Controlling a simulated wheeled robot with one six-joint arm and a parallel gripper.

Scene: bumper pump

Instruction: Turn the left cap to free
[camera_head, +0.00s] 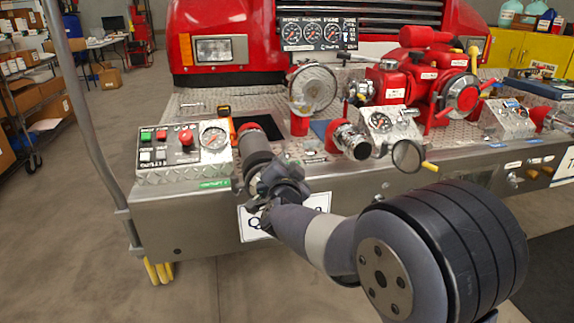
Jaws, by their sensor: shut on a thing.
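The left cap (257,158) appears as a dark grey cylinder at the end of a pipe with a red collar (249,128), at the front left of the metal bumper. It points toward me and slightly down. My gripper (268,186) reaches in from the lower right and is shut on the near end of this cap. My fingers and wrist cover its front, so its lugs and exact turn cannot be made out.
A control panel (182,152) with buttons and a gauge stands close left of the cap. A chrome pipe outlet (351,141), a round black-rimmed disc (407,156) and a red pump (425,75) are to the right. A grey pole (86,118) rises at the left. Floor in front is clear.

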